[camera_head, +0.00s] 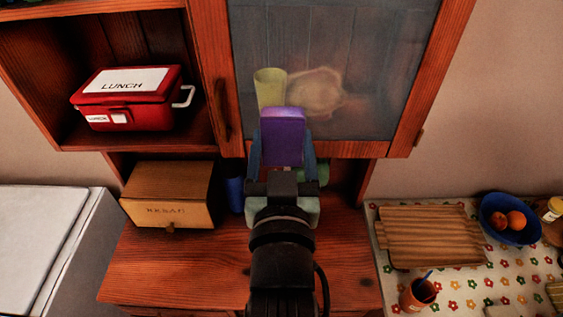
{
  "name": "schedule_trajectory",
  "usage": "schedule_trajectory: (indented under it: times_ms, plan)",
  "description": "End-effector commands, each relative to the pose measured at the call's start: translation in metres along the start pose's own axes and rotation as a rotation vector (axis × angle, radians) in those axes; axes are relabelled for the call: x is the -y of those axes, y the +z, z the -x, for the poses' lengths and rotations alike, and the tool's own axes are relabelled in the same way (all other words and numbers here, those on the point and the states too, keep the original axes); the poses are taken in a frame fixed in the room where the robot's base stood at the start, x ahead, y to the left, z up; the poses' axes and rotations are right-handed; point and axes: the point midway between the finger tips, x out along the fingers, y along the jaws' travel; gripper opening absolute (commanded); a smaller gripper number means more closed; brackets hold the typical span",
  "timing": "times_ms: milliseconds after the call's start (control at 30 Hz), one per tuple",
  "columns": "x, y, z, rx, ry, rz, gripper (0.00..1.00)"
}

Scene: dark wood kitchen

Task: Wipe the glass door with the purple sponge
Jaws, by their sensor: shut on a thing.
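The purple sponge (283,137) is held upright between the fingers of my gripper (283,160), which is shut on it. The glass door (345,50) is a wood-framed cabinet door at the upper middle, and it looks closed. The sponge overlaps the lower left part of the glass in the picture; I cannot tell whether it touches. A yellow-green cup (269,88) shows there too, partly hidden by the sponge.
A red lunch box (130,98) sits in the open shelf at left. A wooden bread box (168,194) and a blue item (235,194) stand on the wooden counter (190,265) below. At right are a cutting board (432,236), a blue fruit bowl (509,220) and an orange cup (417,294).

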Motion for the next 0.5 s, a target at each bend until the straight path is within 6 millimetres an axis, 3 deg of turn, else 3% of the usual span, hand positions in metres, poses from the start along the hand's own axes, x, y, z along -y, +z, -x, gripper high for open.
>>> schedule_trajectory:
  times_ms: [167,500]
  plan:
    - [0.000,-0.005,-0.005,-0.009,0.001,0.001,0.28]
    - [0.000,-0.004,-0.040,-0.008,0.001,0.000,0.28]
